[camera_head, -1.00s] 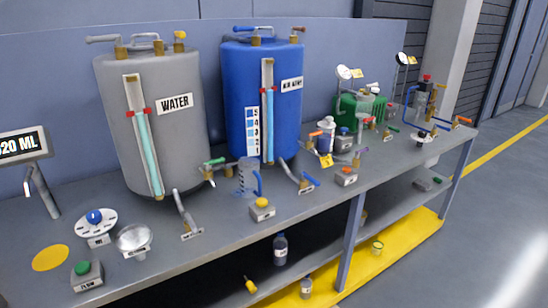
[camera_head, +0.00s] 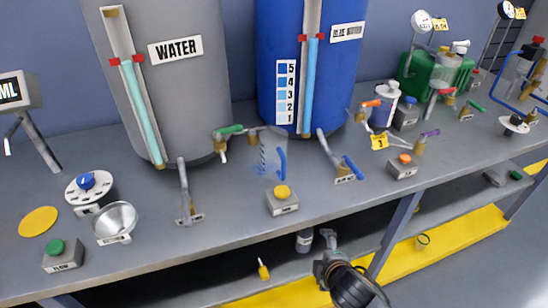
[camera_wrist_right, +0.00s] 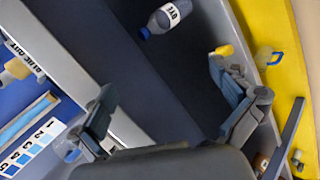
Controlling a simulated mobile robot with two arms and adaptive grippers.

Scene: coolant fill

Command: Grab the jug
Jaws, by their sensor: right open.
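The jug (camera_head: 268,160) is clear, with blue markings and a blue handle on its right side. It stands upright on the bench between the grey water tank and the blue tank, behind a yellow-button box. My right gripper (camera_head: 328,242) is in front of the bench edge, lower and to the right of the jug, apart from it. In the right wrist view its two fingers (camera_wrist_right: 165,105) are spread wide with nothing between them. My left gripper is not in view.
The grey tank (camera_head: 180,50) and blue tank (camera_head: 275,55) stand behind the jug. A yellow-button box (camera_head: 283,200) is just in front of it, and a green-handled tap (camera_head: 228,132) is at its left. The lower shelf holds a labelled bottle (camera_wrist_right: 170,17).

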